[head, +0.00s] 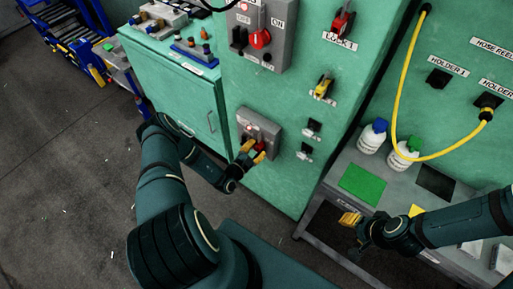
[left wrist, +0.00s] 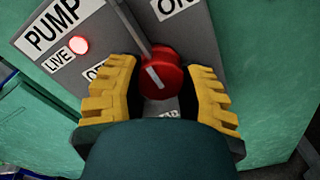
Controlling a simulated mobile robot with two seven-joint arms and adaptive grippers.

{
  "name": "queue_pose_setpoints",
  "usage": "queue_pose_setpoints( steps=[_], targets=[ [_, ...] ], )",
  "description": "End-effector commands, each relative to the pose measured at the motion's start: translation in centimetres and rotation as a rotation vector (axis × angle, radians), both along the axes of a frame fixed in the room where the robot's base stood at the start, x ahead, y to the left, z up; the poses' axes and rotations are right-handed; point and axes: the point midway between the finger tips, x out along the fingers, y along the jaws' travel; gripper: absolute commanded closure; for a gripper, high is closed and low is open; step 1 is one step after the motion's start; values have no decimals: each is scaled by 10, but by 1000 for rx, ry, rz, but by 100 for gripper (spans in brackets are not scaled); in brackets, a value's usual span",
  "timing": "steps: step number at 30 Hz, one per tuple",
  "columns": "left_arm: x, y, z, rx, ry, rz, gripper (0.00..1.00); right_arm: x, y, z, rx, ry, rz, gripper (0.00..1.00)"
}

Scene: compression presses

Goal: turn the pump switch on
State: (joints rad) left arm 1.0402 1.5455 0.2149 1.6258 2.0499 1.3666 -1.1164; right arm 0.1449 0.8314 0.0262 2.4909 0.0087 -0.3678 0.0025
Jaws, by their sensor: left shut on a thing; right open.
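The pump switch is a red round knob (left wrist: 160,74) with a white line, on a grey box (head: 246,119). In the left wrist view the box carries a PUMP label (left wrist: 52,28), a glowing LIVE lamp (left wrist: 78,45), a partly hidden OFF label (left wrist: 95,72) and a cut-off ON label (left wrist: 172,6). My left gripper (head: 253,151) has its yellow fingers on both sides of the knob, shut on it. The knob's white line slants; I cannot tell its exact setting. My right gripper (head: 350,219) is open and empty, over the grey bench's left edge.
Above is another grey switch box (head: 276,50) with a red knob and OFF and ON labels. LOCK 1 (head: 340,40) and small black sockets (head: 314,126) are on the same green cabinet. White bottles (head: 372,137) and a yellow hose (head: 396,90) are at the right.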

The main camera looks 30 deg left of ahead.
Motion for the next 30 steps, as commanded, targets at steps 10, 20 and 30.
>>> queue_pose_setpoints(
  steps=[10,20,30],
  targets=[
    [-2,0,-4,1,10,0,28,0,0,0,0,0,0,53],
    [-4,1,-2,0,4,1,28,0,0,0,0,0,0,53],
    [-60,6,-2,0,7,3,28,0,0,0,0,0,0,53]
  ],
)
